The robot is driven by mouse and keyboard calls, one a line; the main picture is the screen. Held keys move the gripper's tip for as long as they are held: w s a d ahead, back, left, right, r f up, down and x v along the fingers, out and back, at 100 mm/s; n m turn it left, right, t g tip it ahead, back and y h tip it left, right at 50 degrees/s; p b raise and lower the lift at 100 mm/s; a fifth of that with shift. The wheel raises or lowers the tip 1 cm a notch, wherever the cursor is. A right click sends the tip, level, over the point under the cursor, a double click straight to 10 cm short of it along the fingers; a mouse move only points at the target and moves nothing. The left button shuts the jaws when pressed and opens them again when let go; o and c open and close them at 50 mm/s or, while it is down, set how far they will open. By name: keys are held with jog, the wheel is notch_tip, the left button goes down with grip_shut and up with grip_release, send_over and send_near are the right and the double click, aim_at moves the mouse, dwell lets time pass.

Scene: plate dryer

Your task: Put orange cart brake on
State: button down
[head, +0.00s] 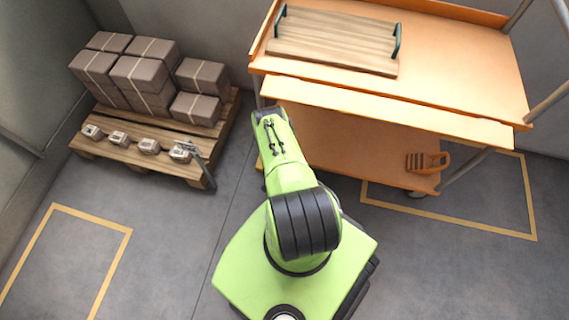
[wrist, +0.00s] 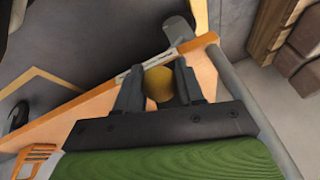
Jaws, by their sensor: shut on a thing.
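The orange cart (head: 395,95) stands at the upper right in the head view, with a flat top and a lower shelf. In the wrist view its orange edge (wrist: 75,112) runs diagonally beside a grey post (wrist: 225,85). My gripper (wrist: 160,80) is at this corner of the cart, with its two dark fingers shut on a round yellow knob (wrist: 159,85). A thin pale bar (wrist: 140,68) lies just beyond the knob. I cannot tell how the knob joins the cart. In the head view my gripper is hidden by my arm.
A wooden tray (head: 335,45) with dark handles lies on the cart top. An orange slotted piece (head: 428,162) is on the lower shelf. A pallet (head: 150,165) with brown boxes (head: 140,75) stands at the left. The floor at lower left is clear.

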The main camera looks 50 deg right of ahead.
jog(key=shift+s+a+f, duration=0.15)
jog(key=shift+a+f, duration=0.05)
jog(key=shift+f, duration=0.45)
jog(key=shift+s+a+f, duration=0.15)
jog(key=shift+a+f, duration=0.1)
jog(key=shift+f, duration=0.4)
jog(key=shift+s+a+f, duration=0.15)
jog(key=shift+a+f, duration=0.05)
jog(key=shift+f, duration=0.6)
jog(key=c, duration=0.7)
grip_release()
jog(key=shift+c, duration=0.2)
jog(key=shift+w+d, duration=0.1)
